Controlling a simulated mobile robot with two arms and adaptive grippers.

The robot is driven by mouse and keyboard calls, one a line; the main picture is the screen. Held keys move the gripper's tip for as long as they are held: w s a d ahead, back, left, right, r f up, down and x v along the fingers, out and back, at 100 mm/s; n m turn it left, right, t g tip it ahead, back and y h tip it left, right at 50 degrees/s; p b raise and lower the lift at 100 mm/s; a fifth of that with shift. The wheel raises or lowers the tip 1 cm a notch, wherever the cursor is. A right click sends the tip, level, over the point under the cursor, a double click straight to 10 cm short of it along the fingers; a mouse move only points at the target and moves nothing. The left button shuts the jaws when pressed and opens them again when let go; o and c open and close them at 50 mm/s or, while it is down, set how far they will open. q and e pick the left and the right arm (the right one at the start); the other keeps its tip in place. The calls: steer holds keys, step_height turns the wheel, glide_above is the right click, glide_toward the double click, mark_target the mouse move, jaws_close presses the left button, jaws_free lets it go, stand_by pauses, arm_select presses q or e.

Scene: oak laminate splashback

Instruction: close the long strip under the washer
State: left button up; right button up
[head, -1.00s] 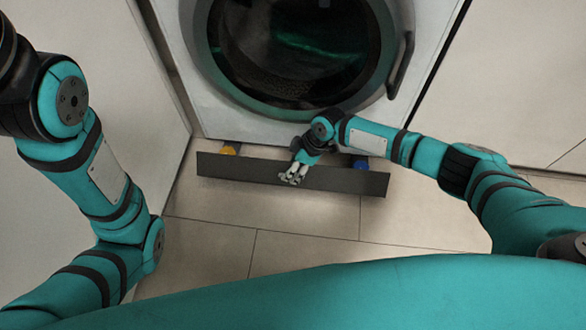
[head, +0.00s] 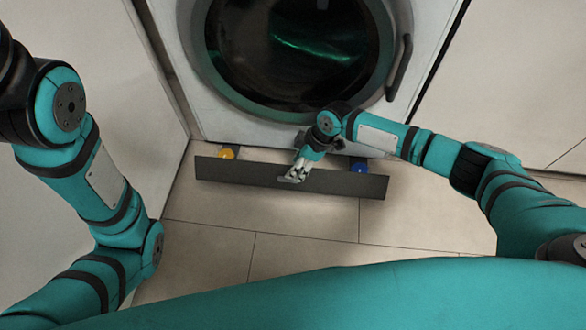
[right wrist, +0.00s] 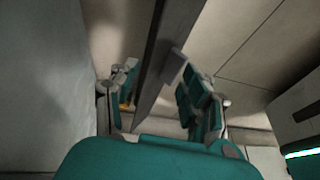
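The long dark grey strip (head: 235,172) stands out in front of the white washer (head: 225,110), low above the floor. Dark supports with a yellow part (head: 227,152) and a blue part (head: 359,166) show in the gap between strip and washer. My right gripper (head: 290,179) is at the strip's upper edge, near its middle. In the right wrist view, the strip (right wrist: 160,70) runs between the two spread fingers of this gripper (right wrist: 152,72). The right fingertip is close to the strip; contact is unclear. My left arm is at the left, its gripper out of sight.
The washer's round door (head: 290,50) is shut, with a dark handle (head: 400,66) at its right. Pale panels (head: 80,40) flank the washer on both sides. The tiled floor (head: 300,222) in front of the strip is clear.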

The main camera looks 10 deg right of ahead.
steer(key=v, duration=0.4)
steer(key=shift+w+r, duration=0.1)
stand_by(0.3)
